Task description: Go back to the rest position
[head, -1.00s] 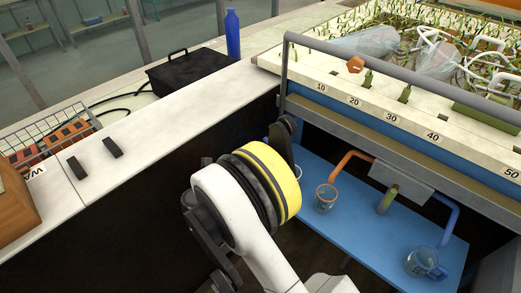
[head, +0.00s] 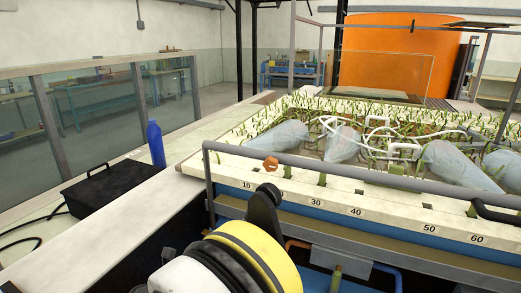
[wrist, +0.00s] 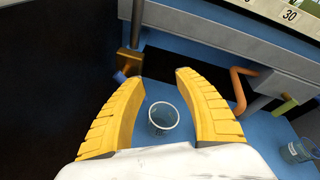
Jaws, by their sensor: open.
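My gripper (wrist: 156,105) shows in the wrist view as two yellow ribbed fingers spread apart, with nothing between their tips. Beyond and below the gap, a clear cup (wrist: 163,118) stands on a blue shelf (wrist: 185,133); the fingers appear apart from it. In the head view my arm's yellow-banded joint fills the bottom centre, and the gripper's fingers do not show there.
The planted flume bed (head: 345,190) with a grey rail spans the right. A blue bottle (head: 155,144) and a black case (head: 110,188) stand on the white ledge at left. Orange and green pipes (wrist: 238,90) hang near the shelf. A second cup (wrist: 297,151) is at right.

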